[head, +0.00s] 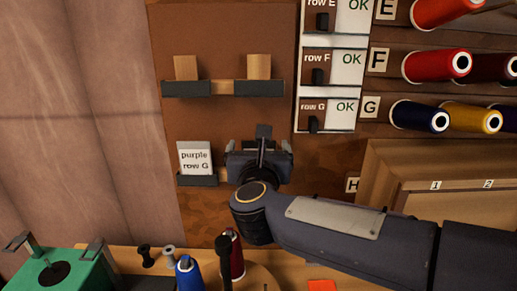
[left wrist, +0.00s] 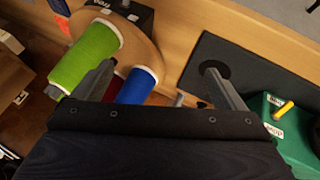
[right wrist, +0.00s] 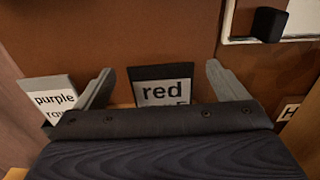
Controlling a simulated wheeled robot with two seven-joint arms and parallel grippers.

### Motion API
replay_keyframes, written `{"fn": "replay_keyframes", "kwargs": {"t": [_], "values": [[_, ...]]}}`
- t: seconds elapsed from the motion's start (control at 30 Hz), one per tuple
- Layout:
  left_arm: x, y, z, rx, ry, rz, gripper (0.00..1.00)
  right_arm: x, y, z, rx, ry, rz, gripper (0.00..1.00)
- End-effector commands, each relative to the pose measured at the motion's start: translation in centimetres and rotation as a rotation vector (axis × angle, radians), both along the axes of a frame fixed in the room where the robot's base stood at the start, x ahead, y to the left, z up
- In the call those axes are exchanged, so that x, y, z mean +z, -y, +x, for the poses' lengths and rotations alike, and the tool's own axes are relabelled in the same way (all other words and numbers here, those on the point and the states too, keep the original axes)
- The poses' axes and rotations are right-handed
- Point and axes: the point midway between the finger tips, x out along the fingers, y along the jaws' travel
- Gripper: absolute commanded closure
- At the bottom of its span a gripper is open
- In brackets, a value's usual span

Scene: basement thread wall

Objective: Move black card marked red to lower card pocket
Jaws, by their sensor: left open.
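The black card (right wrist: 165,85), with a white label reading "red", stands upright on the brown board in the right wrist view; its lower edge is hidden by my gripper. Its dark top shows in the head view (head: 263,131). My right gripper (right wrist: 160,72) is open, one finger on each side of the card with gaps. The lower right spot on the board is hidden behind this gripper in the head view. The lower left card pocket (head: 197,180) holds a white card (head: 195,158) reading "purple row G". My left gripper (left wrist: 158,78) is open and empty above the bench.
Row switches (head: 317,76) and thread spools (head: 437,65) are on the right. A green fixture (head: 62,270), a blue spool (head: 188,272) and a red spool (head: 236,260) stand on the bench below.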

Motion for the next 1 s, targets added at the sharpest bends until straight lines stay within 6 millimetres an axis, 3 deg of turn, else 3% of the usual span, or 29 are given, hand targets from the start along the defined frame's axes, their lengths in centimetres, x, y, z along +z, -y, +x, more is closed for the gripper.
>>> {"fn": "replay_keyframes", "kwargs": {"t": [0.27,0.7,1.0], "values": [[-0.2,0.0,0.0,0.0,0.0,0.0,0.07,0.0,0.0,-0.7,0.001,0.0,0.001,0.07],[-1.4,0.0,0.0,0.0,0.0,0.0,0.07,0.2,0.0,-7.2,0.001,0.0,0.001,0.07],[-1.4,0.0,0.0,0.0,0.0,0.0,0.07,0.3,0.0,-7.8,0.0,0.0,0.0,0.07]]}}
